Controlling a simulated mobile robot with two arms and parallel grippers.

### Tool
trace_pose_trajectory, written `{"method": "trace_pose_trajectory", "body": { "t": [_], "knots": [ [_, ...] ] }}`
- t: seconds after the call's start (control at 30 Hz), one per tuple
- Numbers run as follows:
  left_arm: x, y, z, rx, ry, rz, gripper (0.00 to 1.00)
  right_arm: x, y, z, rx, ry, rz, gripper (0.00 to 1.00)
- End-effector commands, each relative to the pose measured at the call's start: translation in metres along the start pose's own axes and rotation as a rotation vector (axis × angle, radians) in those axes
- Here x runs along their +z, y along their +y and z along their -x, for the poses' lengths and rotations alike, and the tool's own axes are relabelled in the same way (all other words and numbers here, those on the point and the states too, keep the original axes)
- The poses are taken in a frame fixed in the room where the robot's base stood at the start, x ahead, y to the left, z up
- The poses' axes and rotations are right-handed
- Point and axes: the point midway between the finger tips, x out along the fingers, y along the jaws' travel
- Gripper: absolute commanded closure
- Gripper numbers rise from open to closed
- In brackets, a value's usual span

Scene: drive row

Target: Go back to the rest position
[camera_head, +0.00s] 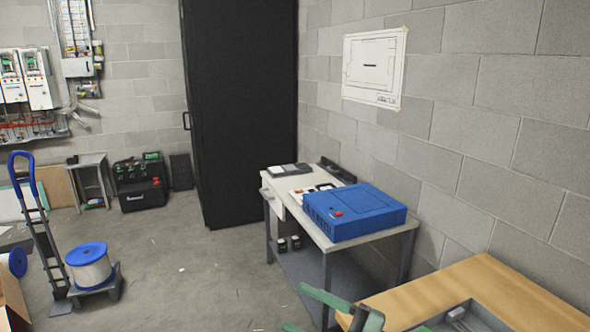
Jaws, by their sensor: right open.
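My right gripper (294,307) shows at the bottom edge of the head view, partly cut off. Its green fingers are apart, with nothing seen between them. It is left of the wooden-topped table (480,283) and in front of the white-topped table (317,232). My left gripper is out of view.
A blue case (354,210) with a red button lies on the white-topped table. A grey tray (488,316) sits on the wooden table. A black cabinet (240,110) stands behind. At left are a hand truck (40,228) and a blue-capped spool (90,268).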

Motion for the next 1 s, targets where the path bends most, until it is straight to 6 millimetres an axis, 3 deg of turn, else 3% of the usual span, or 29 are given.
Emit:
{"method": "trace_pose_trajectory", "body": {
  "t": [0.1,0.2,0.27,0.33,0.43,0.57,0.7,1.0],
  "knots": [
    [0.001,0.000,0.000,0.000,-0.001,0.001,0.66,0.007,0.040,0.020,0.317,-0.105,-0.121,0.42],
    [0.001,0.000,0.000,0.000,-0.002,0.001,0.66,0.033,0.058,0.056,0.531,-0.271,-0.236,0.42],
    [0.001,0.000,0.000,0.000,-0.002,0.001,0.66,0.053,0.058,0.082,0.631,-0.398,-0.314,0.42],
    [0.001,0.000,0.000,0.000,-0.002,0.002,0.66,0.077,0.044,0.117,0.713,-0.564,-0.413,0.42],
    [0.001,0.000,0.000,0.000,-0.002,0.002,0.66,0.105,0.004,0.168,0.762,-0.827,-0.567,0.42],
    [0.001,0.000,0.000,0.000,-0.003,0.002,0.66,0.116,-0.070,0.228,0.705,-1.151,-0.766,0.42],
    [0.002,0.000,0.000,0.000,-0.003,0.002,0.66,0.102,-0.138,0.268,0.572,-1.383,-0.927,0.42],
    [0.002,0.002,0.000,0.002,-0.003,0.002,0.66,0.045,-0.230,0.312,0.265,-1.642,-1.153,0.42]
  ]
}}
